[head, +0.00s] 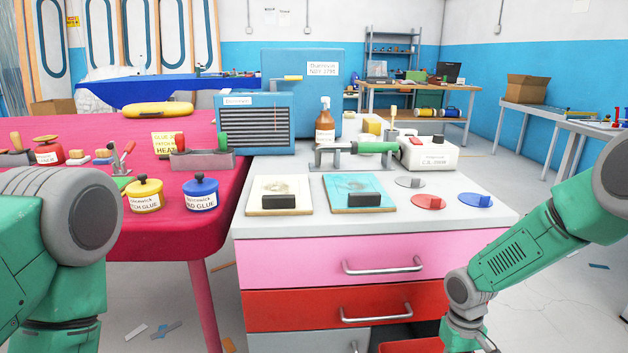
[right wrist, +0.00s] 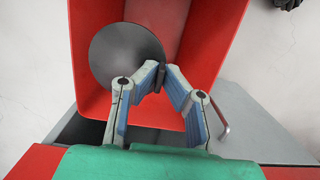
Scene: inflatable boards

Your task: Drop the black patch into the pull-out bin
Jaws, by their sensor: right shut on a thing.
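The black patch (right wrist: 124,57) is a round dark disc with a small upright tab, seen in the right wrist view. My right gripper (right wrist: 161,77) is shut on its tab. The disc is over the open red pull-out bin (right wrist: 216,50), near the bin's left wall; the gap between disc and bin floor is hard to judge. In the head view a bit of the red bin (head: 412,345) shows at the bottom edge, beside my right wrist, and the patch is hidden there. My left arm shows at the left, but its gripper is out of frame.
The grey-topped cabinet (head: 355,221) has a pink drawer (head: 300,262) and a red drawer (head: 290,312) with bar handles. Grey and red patches (head: 429,202) lie on its top. A pink table (head: 120,237) with glue pots stands left.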

